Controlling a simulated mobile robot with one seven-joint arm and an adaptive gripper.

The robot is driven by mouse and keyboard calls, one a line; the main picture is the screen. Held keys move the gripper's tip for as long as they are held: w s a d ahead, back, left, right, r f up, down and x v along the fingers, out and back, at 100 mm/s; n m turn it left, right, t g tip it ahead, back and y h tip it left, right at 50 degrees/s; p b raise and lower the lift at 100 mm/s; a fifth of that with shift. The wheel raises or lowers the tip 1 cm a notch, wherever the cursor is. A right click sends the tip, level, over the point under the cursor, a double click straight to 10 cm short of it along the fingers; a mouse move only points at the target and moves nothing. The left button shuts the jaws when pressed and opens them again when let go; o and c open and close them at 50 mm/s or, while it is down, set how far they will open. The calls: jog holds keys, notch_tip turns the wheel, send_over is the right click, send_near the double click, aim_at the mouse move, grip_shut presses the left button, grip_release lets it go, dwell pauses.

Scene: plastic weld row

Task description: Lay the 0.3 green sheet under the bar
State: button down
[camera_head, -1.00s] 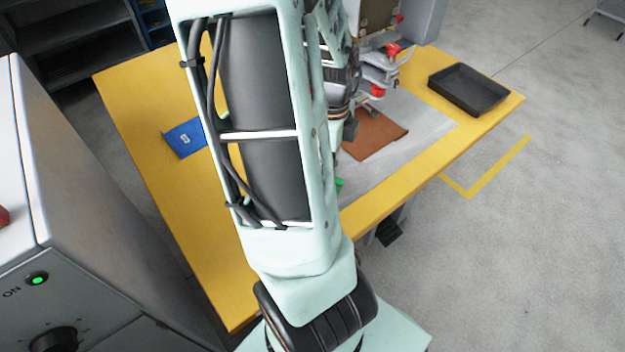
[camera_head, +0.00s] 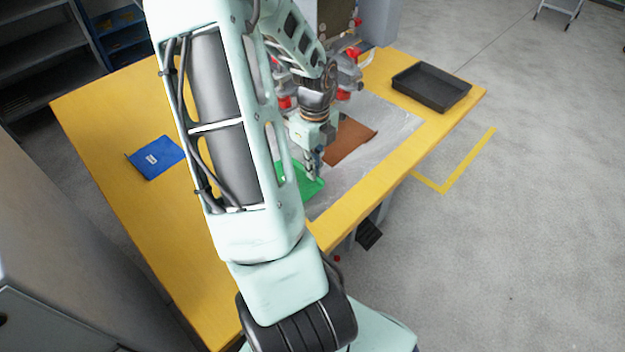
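The green sheet (camera_head: 309,188) lies on the grey mat at the near part of the table, partly hidden behind my arm. My gripper (camera_head: 314,174) points down at the sheet's right part, over or touching it; I cannot tell which. Its fingers are too small and overlapped to show whether they are open or shut. The welding machine (camera_head: 345,72), with red knobs, stands at the back of the table, partly behind my arm. Its bar cannot be clearly made out. No thickness marking is readable on the green sheet.
A brown sheet (camera_head: 350,142) lies on the grey mat (camera_head: 392,122) right of my gripper. A blue sheet (camera_head: 165,158) with a white label lies at left on the yellow table (camera_head: 100,120). A black tray (camera_head: 430,88) sits at the back right. The table's front right strip is clear.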

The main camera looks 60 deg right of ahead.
jog(key=d+f, duration=0.1)
jog(key=w+f, duration=0.1)
jog(key=d+f, duration=0.1)
jog(key=shift+w+d+f, duration=0.35)
jog(key=shift+w+f, duration=0.05)
jog(key=shift+w+d+f+b, duration=0.1)
jog(key=shift+f+b, duration=0.1)
jog(key=shift+f, duration=0.75)
jog(key=shift+w+d+f+b, duration=0.1)
jog(key=shift+f+b, duration=0.1)
jog(key=shift+f, duration=0.7)
jog(key=shift+f, duration=0.1)
jog(key=shift+f, duration=0.15)
jog(key=c, duration=2.2)
grip_release()
jog(key=shift+o, duration=0.2)
jog(key=shift+r, duration=0.25)
notch_tip(320, 180, up, 12)
jog(key=p, duration=0.1)
jog(key=shift+p, duration=0.3)
